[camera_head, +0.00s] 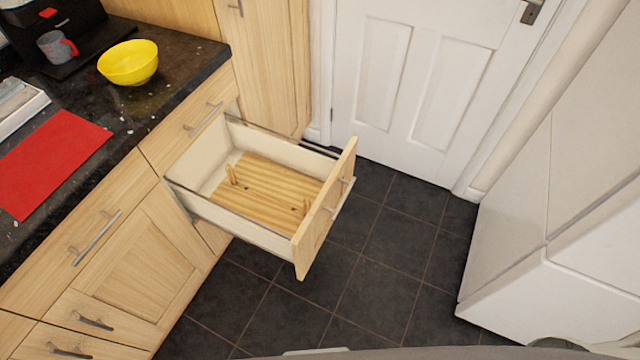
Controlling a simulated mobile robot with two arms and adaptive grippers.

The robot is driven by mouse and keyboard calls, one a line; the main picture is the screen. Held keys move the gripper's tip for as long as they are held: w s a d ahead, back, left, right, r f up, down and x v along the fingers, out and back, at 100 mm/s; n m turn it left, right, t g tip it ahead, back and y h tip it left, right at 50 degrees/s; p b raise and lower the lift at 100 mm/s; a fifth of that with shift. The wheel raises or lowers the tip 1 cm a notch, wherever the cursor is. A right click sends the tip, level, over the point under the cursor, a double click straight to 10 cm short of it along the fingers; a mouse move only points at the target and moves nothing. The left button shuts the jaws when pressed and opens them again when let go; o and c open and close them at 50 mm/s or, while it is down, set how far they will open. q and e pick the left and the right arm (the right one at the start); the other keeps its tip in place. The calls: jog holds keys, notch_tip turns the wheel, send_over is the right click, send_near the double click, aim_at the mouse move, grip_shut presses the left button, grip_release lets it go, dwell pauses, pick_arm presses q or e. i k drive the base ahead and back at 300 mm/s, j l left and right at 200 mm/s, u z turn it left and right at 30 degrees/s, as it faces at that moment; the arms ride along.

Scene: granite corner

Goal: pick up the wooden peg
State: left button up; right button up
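An open drawer (190,175) holds a slatted wooden board (265,185). A wooden peg (231,174) stands up near the board's left side, leaning slightly. A second, smaller-looking wooden peg (306,206) shows near the board's right side, close to the drawer front. Small dark spots, perhaps holes, show in the board beside the pegs. I cannot tell from here how deep either peg sits. Neither of my grippers is in view.
The drawer front (325,210) juts out over the dark tiled floor (370,260). The black counter (150,105) carries a yellow bowl (128,63), a red mat (50,160) and a grey mug (56,47). A white door (415,80) and white appliance (560,220) stand right.

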aim_at(306, 201)
jog(key=k+j+z, duration=0.45)
jog(key=j, duration=0.15)
jog(key=k+j+z, duration=0.3)
jog(key=j+z, duration=0.2)
